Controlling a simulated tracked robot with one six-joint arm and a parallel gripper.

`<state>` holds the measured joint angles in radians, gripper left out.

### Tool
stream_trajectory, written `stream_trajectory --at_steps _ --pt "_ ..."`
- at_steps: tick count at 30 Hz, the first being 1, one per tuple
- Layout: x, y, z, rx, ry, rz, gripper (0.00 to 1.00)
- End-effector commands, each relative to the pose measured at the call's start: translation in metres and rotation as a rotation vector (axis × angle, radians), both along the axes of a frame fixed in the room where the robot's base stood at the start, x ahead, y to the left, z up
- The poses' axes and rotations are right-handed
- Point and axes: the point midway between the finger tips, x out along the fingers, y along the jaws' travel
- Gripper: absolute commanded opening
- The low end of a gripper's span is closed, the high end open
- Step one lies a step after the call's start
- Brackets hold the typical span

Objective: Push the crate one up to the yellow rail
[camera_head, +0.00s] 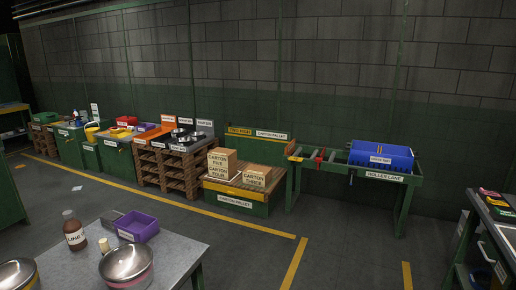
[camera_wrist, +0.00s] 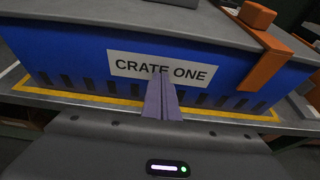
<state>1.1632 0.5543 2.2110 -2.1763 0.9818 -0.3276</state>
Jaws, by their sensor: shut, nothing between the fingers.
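Crate one (camera_wrist: 85,65) is a blue crate with a white label that fills the upper part of the wrist view. A grey lid or slab (camera_wrist: 130,17) lies over its top, and an orange bracket (camera_wrist: 268,45) crosses its right part. A yellow strip (camera_wrist: 80,99) runs along the crate's lower edge; I cannot tell whether it is the yellow rail. My gripper (camera_wrist: 163,76) is shut and empty, its fingertips in front of the label. I cannot tell whether they touch the crate. My gripper does not show in the head view.
In the head view, a blue crate (camera_head: 372,150) with an unreadable label sits on the green roller lane (camera_head: 345,171). A carton pallet (camera_head: 235,198) stands left of it. A grey table (camera_head: 180,250) with a bottle, purple bin and pots is in front. Floor between is clear.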

Motion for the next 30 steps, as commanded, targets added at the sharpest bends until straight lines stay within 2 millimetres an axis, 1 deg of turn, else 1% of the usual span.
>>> stream_trajectory --at_steps 30 --pt "-0.012 -0.027 0.0 0.0 -0.001 -0.001 0.0"
